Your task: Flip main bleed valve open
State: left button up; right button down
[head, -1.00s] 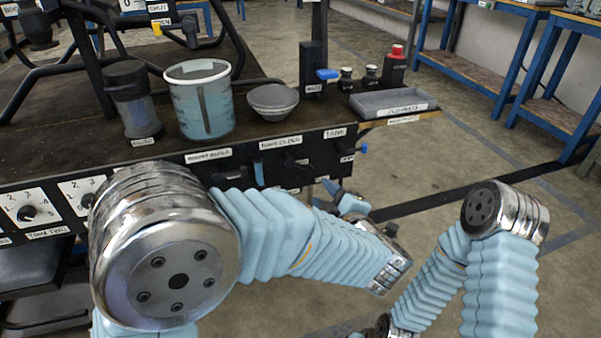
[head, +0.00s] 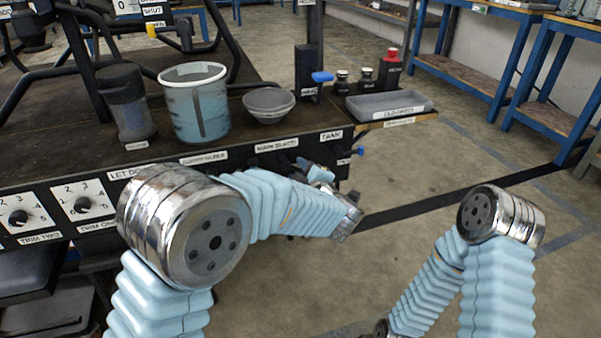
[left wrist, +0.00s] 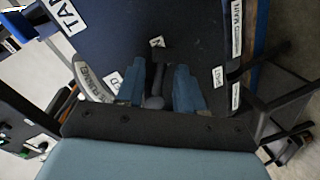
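A label that seems to read "MAIN BLEED" (head: 277,145) is on the bench's front panel in the head view. The valve below it is hidden there by my left arm. In the left wrist view a dark lever with a grey end (left wrist: 155,88) stands between the two blue fingers of my left gripper (left wrist: 160,82). The fingers are apart, with gaps beside the lever; I cannot tell whether either touches it. In the head view my left gripper (head: 318,173) is against the panel, partly hidden by its own wrist. My right gripper is out of view.
The bench (head: 240,140) carries a jug (head: 196,105), a dark canister (head: 127,105), a bowl (head: 268,104) and a grey tray (head: 389,104). Trim knobs (head: 83,204) are on the panel at left. A blue knob (head: 357,152) sticks out at the panel's right end.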

pick_arm(q)
jog(key=shift+c, duration=0.3)
grip_shut()
jog(key=n+b, duration=0.2)
jog(key=b, duration=0.1)
jog(key=shift+d+r+h, duration=0.1)
jog(key=shift+r+h, duration=0.05)
jog(key=shift+h, duration=0.25)
jog(key=n+b, duration=0.1)
jog(key=b, duration=0.1)
jog(key=r+n+h+b, duration=0.1)
jog(key=n+b, duration=0.1)
jog(key=shift+d+r+t, duration=0.1)
jog(key=shift+r+t, duration=0.15)
jog(key=shift+t, duration=0.15)
jog(key=shift+r, duration=0.1)
